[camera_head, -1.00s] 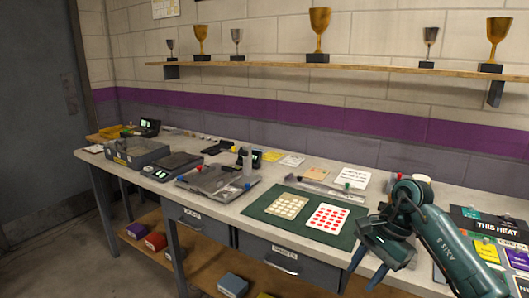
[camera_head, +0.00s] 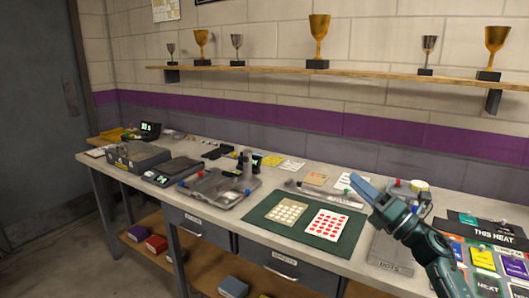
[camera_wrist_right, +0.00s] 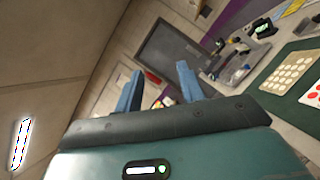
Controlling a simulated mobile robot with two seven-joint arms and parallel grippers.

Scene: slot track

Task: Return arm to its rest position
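My right gripper (camera_head: 362,190) is raised above the right part of the workbench, its blue fingers pointing up and to the left. In the right wrist view the two fingers (camera_wrist_right: 160,84) stand apart with nothing between them, so it is open and empty. My right forearm comes in from the lower right corner. My left arm and gripper do not show in either view.
The workbench (camera_head: 232,210) carries a green mat (camera_head: 262,217) with a beige card and a red-dotted card. A grey tray (camera_head: 215,188) and boxes stand to the left. Colored cards (camera_head: 483,260) lie at the right. A trophy shelf (camera_head: 265,66) runs along the wall.

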